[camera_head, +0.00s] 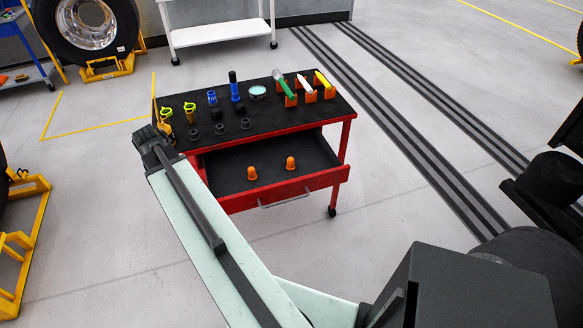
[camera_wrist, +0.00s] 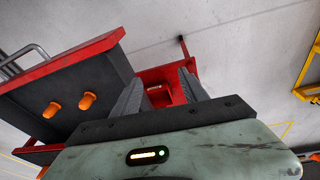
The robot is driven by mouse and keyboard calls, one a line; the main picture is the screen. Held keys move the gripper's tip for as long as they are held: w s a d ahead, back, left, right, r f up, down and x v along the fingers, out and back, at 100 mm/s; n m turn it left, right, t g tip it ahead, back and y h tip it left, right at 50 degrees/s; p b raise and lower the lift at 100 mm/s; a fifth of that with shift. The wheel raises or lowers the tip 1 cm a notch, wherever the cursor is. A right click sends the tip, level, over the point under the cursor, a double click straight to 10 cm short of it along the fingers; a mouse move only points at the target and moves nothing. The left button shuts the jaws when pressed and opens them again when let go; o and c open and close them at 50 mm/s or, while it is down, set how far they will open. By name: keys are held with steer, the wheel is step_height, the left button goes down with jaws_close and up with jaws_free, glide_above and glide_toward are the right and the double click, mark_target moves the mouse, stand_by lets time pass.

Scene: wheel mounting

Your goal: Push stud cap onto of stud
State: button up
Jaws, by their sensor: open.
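Two orange caps stand apart in the open drawer (camera_head: 222,180) of the red cart: a left cap (camera_head: 251,173) and a right cap (camera_head: 290,163). Both caps also show in the wrist view, one at the lower left (camera_wrist: 52,109) and one beside it (camera_wrist: 87,101). My gripper (camera_wrist: 160,84) is open, with its two grey fingers apart and nothing held between them. A red part of the cart shows beyond and between the fingers. The caps lie to the left of the fingers in that view. The head view does not clearly show the fingers. No separate stud can be made out.
The cart's black top (camera_head: 265,113) carries several tools and dark sockets. A wheel (camera_head: 88,24) with a silver rim stands on a yellow stand (camera_head: 108,68) at the upper left. A white bench (camera_head: 222,33) stands behind. Floor is clear right of the cart.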

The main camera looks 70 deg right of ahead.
steer(key=s+d+f+m+h+b, duration=0.1)
steer(key=s+d+m, duration=0.2)
steer(key=s+d, duration=0.45)
steer(key=s+d+f+m+b, duration=0.1)
steer(key=s+d+m, duration=0.25)
steer(key=d, duration=0.65)
steer(key=m+g+h+b, duration=0.1)
steer(key=m+g, duration=0.1)
steer(key=m, duration=0.2)
glide_above(289, 159)
steer(key=a, duration=0.2)
steer(key=f+b, duration=0.2)
steer(key=f, duration=0.1)
steer(key=shift+w+d+f+b, duration=0.1)
steer(key=shift+w+d+b, duration=0.1)
steer(key=shift+d+b, duration=0.15)
steer(key=b+x, duration=0.4)
steer(key=x, duration=0.1)
steer(key=shift+f+b, duration=0.15)
steer(key=shift+b, duration=0.25)
steer(key=shift+r, duration=0.2)
jaws_close()
